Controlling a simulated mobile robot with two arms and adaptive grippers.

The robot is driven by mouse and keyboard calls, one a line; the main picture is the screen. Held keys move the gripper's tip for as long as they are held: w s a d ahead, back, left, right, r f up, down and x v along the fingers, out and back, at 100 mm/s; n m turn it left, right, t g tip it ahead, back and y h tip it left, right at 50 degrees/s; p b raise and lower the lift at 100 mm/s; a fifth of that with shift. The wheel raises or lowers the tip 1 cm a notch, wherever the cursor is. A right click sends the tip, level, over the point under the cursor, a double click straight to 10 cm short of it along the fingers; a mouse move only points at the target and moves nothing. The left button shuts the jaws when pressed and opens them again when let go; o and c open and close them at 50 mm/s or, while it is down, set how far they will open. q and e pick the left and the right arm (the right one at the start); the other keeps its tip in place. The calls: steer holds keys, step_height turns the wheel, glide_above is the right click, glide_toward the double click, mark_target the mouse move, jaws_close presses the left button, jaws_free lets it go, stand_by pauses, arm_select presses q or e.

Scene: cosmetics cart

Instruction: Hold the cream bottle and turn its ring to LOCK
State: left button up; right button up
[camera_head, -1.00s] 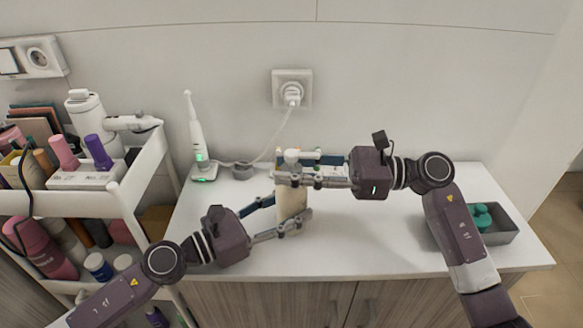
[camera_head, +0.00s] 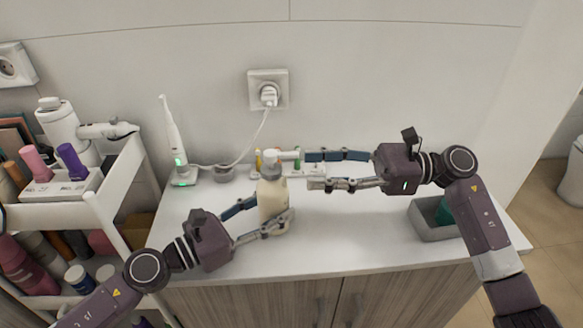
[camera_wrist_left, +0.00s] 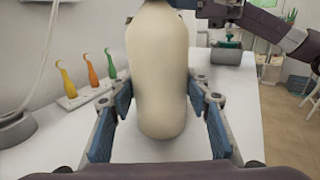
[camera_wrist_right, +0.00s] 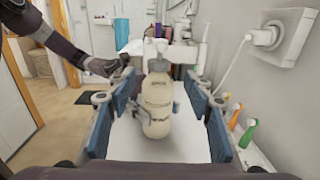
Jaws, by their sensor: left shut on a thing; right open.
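The cream bottle (camera_head: 271,203) stands upright on the white counter, with a grey ring (camera_head: 270,171) at its neck and a white pump head (camera_head: 286,155). My left gripper (camera_head: 271,213) is shut on the bottle's body from the left and front. In the left wrist view the bottle (camera_wrist_left: 158,75) fills the space between the fingers. My right gripper (camera_head: 309,171) is open and empty, just right of the neck. In the right wrist view the bottle (camera_wrist_right: 157,112) stands ahead between the spread fingers, with its ring (camera_wrist_right: 158,66) apart from them. Ring markings are too small to read.
An electric toothbrush (camera_head: 173,140) on its charger stands at the back left. Small coloured brushes (camera_wrist_left: 92,75) sit in a holder behind the bottle. A grey tray (camera_head: 433,232) lies at the right. A loaded cart (camera_head: 112,200) stands left. The counter's front is clear.

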steer(key=shift+s+d, duration=0.1)
steer(key=shift+d, duration=1.35)
arm_select(q)
steer(key=o, duration=1.6)
steer(key=shift+a, duration=0.1)
